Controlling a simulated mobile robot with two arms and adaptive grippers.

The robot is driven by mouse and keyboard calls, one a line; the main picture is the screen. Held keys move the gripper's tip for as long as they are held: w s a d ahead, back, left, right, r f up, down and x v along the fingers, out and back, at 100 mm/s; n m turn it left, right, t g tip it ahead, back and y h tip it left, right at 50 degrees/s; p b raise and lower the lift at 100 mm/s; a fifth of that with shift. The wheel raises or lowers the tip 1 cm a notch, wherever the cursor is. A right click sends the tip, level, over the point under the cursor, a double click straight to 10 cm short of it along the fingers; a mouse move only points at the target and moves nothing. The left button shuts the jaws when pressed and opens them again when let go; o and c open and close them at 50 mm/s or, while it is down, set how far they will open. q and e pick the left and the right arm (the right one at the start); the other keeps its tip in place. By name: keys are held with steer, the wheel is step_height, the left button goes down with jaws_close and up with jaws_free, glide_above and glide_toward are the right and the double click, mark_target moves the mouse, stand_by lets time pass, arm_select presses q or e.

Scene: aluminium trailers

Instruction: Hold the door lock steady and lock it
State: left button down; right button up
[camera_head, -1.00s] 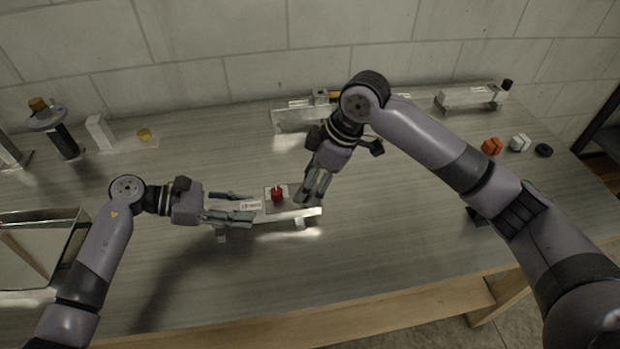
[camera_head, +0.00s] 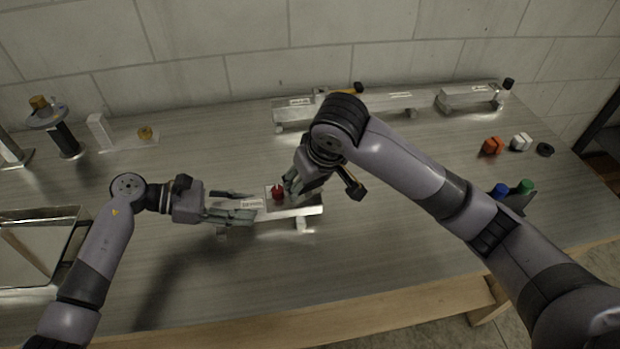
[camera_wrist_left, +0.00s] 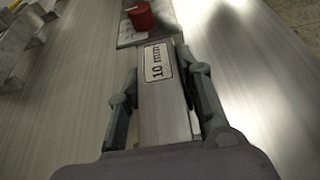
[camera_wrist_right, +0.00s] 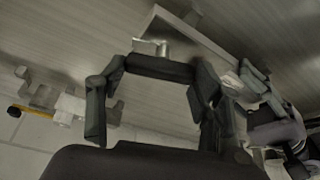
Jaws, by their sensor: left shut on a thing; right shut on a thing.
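The door lock is a short aluminium bar (camera_head: 310,207) on small feet, with a red knob (camera_head: 278,193) on a plate on its top. The knob also shows in the left wrist view (camera_wrist_left: 140,17), beyond a "10 mm" label (camera_wrist_left: 156,62). My left gripper (camera_head: 250,206) is shut on the left end of the bar, one finger along each side. My right gripper (camera_head: 288,186) reaches down from the right and is shut at the red knob, its fingers partly hiding the plate. In the right wrist view the knob is hidden.
Behind stand a long aluminium bar (camera_head: 388,101) and a shorter one (camera_head: 468,97). Orange (camera_head: 492,146) and white (camera_head: 520,141) pieces lie at the right, with blue (camera_head: 500,190) and green (camera_head: 525,186) knobs nearer. An open box (camera_head: 45,213) is at the left. The front middle is clear.

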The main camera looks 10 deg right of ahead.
steer(key=shift+m+h, duration=0.7)
steer(key=shift+m, duration=1.2)
steer(key=o, duration=1.2)
steer(key=shift+a, duration=0.1)
steer(key=shift+c, duration=0.2)
steer(key=v, duration=1.2)
steer(key=shift+s, duration=0.2)
steer(key=shift+f, duration=0.1)
arm_select(q)
steer(key=c, duration=1.1)
jaws_free()
